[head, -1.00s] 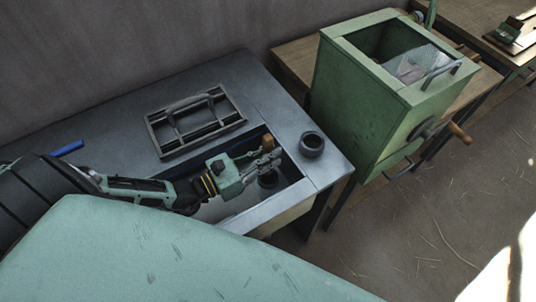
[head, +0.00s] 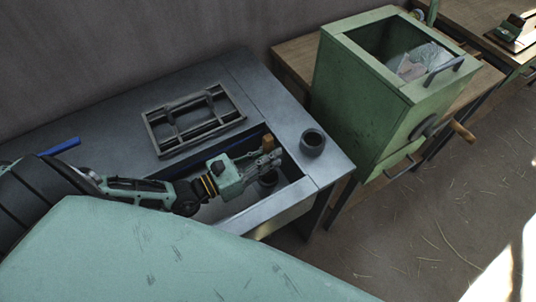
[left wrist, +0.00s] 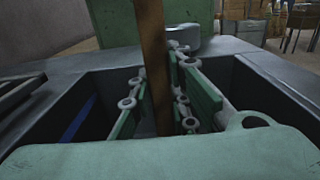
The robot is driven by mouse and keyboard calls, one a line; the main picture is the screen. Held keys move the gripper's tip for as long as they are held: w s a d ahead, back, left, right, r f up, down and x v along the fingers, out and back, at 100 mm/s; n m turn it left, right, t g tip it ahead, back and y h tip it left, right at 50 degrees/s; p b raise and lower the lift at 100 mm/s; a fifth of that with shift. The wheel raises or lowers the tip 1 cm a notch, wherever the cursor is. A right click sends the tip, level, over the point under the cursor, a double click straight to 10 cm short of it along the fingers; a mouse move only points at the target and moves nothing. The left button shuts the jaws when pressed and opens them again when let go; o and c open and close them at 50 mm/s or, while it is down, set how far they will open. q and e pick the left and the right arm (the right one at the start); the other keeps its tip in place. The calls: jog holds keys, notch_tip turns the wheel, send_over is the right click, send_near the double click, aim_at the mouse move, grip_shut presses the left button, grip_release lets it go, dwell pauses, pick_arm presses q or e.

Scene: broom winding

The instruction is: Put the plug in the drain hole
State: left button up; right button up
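A brown wooden stick, seemingly the plug's handle (head: 267,143), stands upright at the tip of my left gripper (head: 264,161). In the left wrist view the stick (left wrist: 153,60) passes between the two green fingers (left wrist: 158,105), which close on it. Its lower end is hidden in that view. The gripper is low inside the sunken basin (head: 238,213). A dark round ring (head: 268,178) shows just below the fingers near the basin's right end; I cannot tell whether it is the drain hole's rim or the plug's base. My right gripper is not in view.
A dark round cup (head: 312,142) stands on the grey table (head: 105,112) by the basin's right corner. A metal rack (head: 195,117) lies behind the basin. A green box (head: 365,120) with a crank stands beyond. The basin walls are close around my gripper.

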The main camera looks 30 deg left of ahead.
pick_arm(q)
jog(key=shift+o, duration=0.8)
jog(key=shift+s, duration=0.1)
jog(key=shift+s+a+f, duration=0.1)
jog(key=shift+s+a, duration=0.1)
jog(key=shift+s, duration=0.05)
jog(key=v, duration=1)
jog(key=shift+a+r, duration=0.1)
jog(key=shift+r, duration=0.1)
